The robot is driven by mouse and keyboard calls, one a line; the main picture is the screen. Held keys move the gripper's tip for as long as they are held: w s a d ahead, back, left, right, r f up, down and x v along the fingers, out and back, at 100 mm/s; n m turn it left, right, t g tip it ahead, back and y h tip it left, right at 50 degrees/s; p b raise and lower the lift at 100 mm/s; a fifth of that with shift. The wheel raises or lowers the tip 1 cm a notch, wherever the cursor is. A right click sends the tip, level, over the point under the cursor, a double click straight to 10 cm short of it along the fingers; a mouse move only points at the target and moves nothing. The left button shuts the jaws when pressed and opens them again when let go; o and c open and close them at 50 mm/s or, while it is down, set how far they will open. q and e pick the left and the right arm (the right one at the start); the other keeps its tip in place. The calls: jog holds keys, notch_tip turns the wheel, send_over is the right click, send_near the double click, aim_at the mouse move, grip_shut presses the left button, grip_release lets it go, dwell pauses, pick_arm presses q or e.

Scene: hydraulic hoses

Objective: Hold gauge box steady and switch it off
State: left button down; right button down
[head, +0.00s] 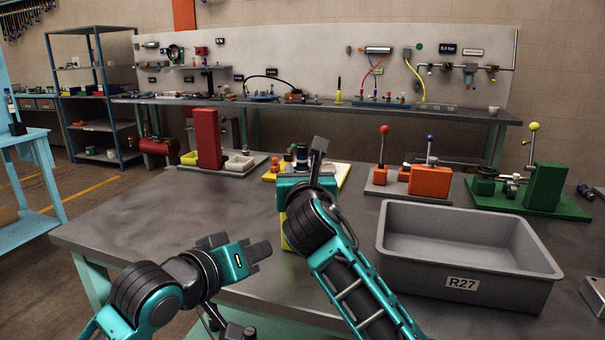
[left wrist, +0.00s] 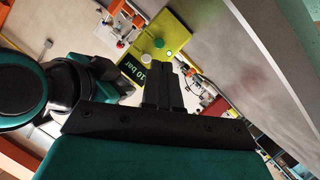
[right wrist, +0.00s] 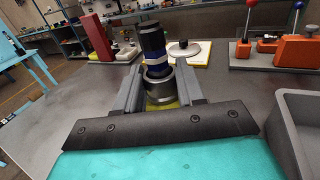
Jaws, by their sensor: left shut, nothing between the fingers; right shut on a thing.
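The gauge box (head: 286,238) is yellow and stands on the table, mostly hidden behind my right arm in the head view. In the left wrist view, its yellow face (left wrist: 178,33) carries a dark "10 bar" display (left wrist: 133,72), a green button, a white knob and a small bright green light.
A grey bin marked R27 (head: 463,283) stands to the right. Behind are a red block on a tray (head: 208,138), an orange lever unit (head: 429,180) and a green lever unit (head: 545,187). The table's left part (head: 140,225) is clear.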

pick_arm(q)
jog(key=shift+w+d+f+n+g, duration=0.1)
jog(key=shift+f+n+g, duration=0.15)
jog(key=shift+n+g, duration=0.25)
jog(key=shift+d+f+n+g, duration=0.1)
jog(key=shift+f+n+g, duration=0.15)
jog(key=shift+n, duration=0.45)
jog(key=shift+d+f+n+g+h, duration=0.1)
jog(key=shift+f+n+g+h, duration=0.2)
jog(key=shift+n+g, duration=0.4)
jog(key=n, duration=0.1)
jog(key=n+g, duration=0.1)
jog(key=shift+s+d+f+n+g, duration=0.25)
jog(key=shift+s+d+n, duration=0.05)
jog(key=shift+s+n, duration=0.1)
jog(key=shift+s+d+n+g+h, duration=0.25)
jog(key=shift+n+g+h, duration=0.15)
jog(key=shift+n+g, duration=0.3)
jog(key=shift+w+d, duration=0.45)
jog(key=shift+w, duration=0.9)
jog(key=shift+w+d, duration=0.45)
jog(key=shift+w, duration=0.9)
jog(key=shift+w+d, duration=0.45)
jog(key=shift+w, duration=0.9)
